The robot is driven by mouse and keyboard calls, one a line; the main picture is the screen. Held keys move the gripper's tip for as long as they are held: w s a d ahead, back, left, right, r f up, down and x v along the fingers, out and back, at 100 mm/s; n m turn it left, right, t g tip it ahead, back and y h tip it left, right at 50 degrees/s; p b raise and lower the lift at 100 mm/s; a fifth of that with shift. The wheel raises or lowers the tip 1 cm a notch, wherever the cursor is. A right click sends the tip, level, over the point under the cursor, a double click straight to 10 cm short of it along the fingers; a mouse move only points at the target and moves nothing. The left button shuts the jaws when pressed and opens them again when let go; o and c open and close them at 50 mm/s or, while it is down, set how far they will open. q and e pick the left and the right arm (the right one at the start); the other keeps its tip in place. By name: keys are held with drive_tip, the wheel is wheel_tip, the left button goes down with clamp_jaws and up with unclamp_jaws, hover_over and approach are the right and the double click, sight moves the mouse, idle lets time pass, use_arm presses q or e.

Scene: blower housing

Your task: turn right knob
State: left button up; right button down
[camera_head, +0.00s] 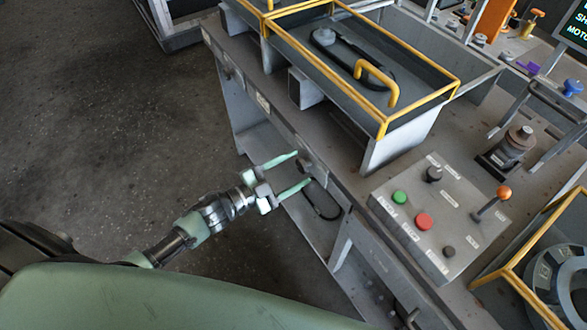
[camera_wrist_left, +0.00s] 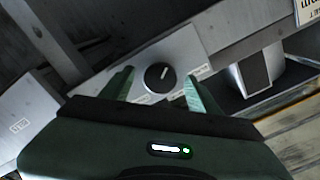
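A round black knob (camera_wrist_left: 158,76) with a white pointer line sits on a grey panel (camera_wrist_left: 182,50) in the left wrist view. The pointer leans slightly right of straight up, and small labels flank the knob. My left gripper (camera_wrist_left: 157,82) is open, with one green finger on each side of the knob and a visible gap to it on both sides. In the head view, the left gripper (camera_head: 303,168) reaches the bench's front face, where the knob is hard to make out. I cannot tell whether this is the right one of several knobs. My right gripper is out of view.
A sloped control box (camera_head: 440,215) with green, red and black buttons and an orange-tipped lever stands on the bench. A yellow-edged tray (camera_head: 420,115) with a yellow handle sits above the gripper. The floor (camera_head: 110,130) on the left is clear.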

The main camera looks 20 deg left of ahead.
use_arm(q)
drive_tip(key=b+v, duration=0.1)
drive_tip(key=v, duration=0.6)
drive_tip(key=shift+s+a, duration=0.25)
drive_tip(key=shift+s, duration=0.05)
idle(0.4)
drive_tip(key=s+a+f+n+g+y, duration=0.1)
drive_tip(key=s+a+f+n+y, duration=0.2)
drive_tip(key=f, duration=0.7)
drive_tip(key=s+a+f+n+g+y, duration=0.2)
drive_tip(key=s+a+f+n+y, duration=0.1)
drive_tip(key=f, duration=0.7)
drive_tip(key=s+a+f+n+g+y, duration=0.1)
drive_tip(key=s+a+f+n+y, duration=0.25)
drive_tip(key=f, duration=0.65)
drive_tip(key=s+d+f+n+g, duration=0.1)
drive_tip(key=s+d+f+g, duration=0.1)
drive_tip(key=s+f, duration=0.3)
drive_tip(key=s+d+f+n+g+y, duration=0.1)
drive_tip(key=s+f+g, duration=0.3)
drive_tip(key=s, duration=0.8)
drive_tip(key=s+d+f+n+g, duration=0.1)
drive_tip(key=s+d+f+g, duration=0.2)
drive_tip(key=s+f, duration=0.3)
drive_tip(key=s, duration=0.3)
drive_tip(key=shift+s+d+f, duration=0.3)
